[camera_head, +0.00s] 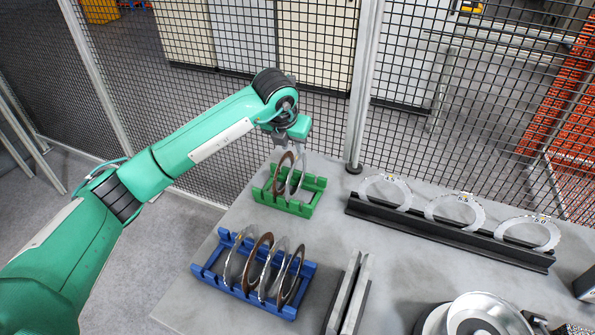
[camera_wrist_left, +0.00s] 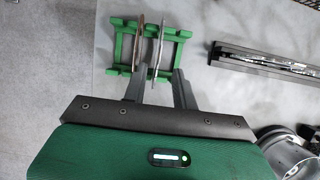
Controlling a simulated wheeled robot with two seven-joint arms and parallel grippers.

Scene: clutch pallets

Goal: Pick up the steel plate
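A green rack (camera_head: 300,207) holds a brown ring-shaped plate (camera_head: 279,180) and a steel plate (camera_head: 297,181), both upright. My left gripper (camera_head: 301,150) is right above this rack, at the plates' upper edges. In the left wrist view, its two fingers (camera_wrist_left: 158,80) are spread apart. The steel plate (camera_wrist_left: 157,45) stands between them, with a gap to the right finger. The brown plate (camera_wrist_left: 139,43) is close to the left fingertip; I cannot tell if they touch. My right gripper is not in view.
A blue rack (camera_head: 211,273) with several upright steel and brown plates stands in front. A black rail (camera_head: 440,232) with three toothed rings is to the right. Grey bars (camera_head: 349,292) and round metal parts (camera_head: 480,318) are at front right. A mesh fence runs behind the table.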

